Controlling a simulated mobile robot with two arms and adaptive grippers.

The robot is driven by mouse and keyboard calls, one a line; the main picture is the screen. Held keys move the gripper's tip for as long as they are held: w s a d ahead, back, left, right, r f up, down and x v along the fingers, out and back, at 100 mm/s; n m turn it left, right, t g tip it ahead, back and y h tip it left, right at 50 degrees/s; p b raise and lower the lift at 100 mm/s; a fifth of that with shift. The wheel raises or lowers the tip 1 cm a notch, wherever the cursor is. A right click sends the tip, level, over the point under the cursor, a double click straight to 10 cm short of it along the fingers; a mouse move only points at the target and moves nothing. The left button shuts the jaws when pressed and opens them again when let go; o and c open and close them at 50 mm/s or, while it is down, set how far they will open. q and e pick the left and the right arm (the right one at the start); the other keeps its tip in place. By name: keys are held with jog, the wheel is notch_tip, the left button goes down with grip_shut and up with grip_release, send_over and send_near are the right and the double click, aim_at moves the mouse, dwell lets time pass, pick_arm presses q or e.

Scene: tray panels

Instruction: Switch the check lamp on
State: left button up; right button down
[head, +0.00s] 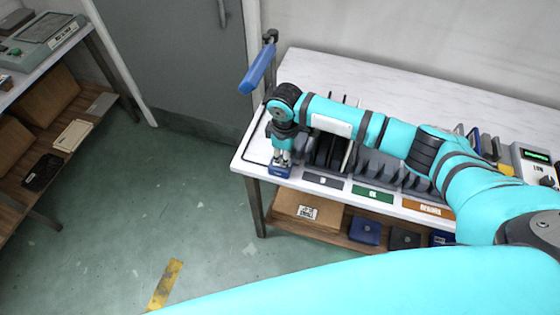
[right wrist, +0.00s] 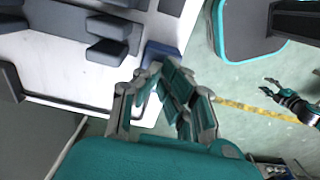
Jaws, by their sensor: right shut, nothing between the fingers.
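The check lamp has a long blue head (head: 257,70) on a dark post at the bench's back left corner. A thin dark line runs from the lamp side along the bench's left edge towards a small blue box (head: 277,171) at the front left corner. My right gripper (head: 283,162) points down at this box, shut and empty. Whether its fingertips touch the box is unclear. In the right wrist view the blue box (right wrist: 160,53) is just beyond the fingers, partly hidden. No switch is clearly visible. My left gripper (right wrist: 268,87) shows there, open, away from the bench.
Dark upright racks (head: 327,150) stand right of the gripper, close to my arm. Coloured labels (head: 372,194) line the bench's front edge. A device with a green display (head: 535,155) stands at the right. A shelf below holds boxes. The floor at left is clear.

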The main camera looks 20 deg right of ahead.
jog(key=shift+s+f, duration=0.1)
jog(key=shift+f, duration=0.4)
dwell(0.3)
jog(key=shift+r+p, duration=0.75)
jog(key=shift+p, duration=0.05)
notch_tip(320, 180, up, 6)
jog(key=p, duration=0.6)
jog(key=shift+f, duration=0.2)
jog(key=shift+f, duration=0.1)
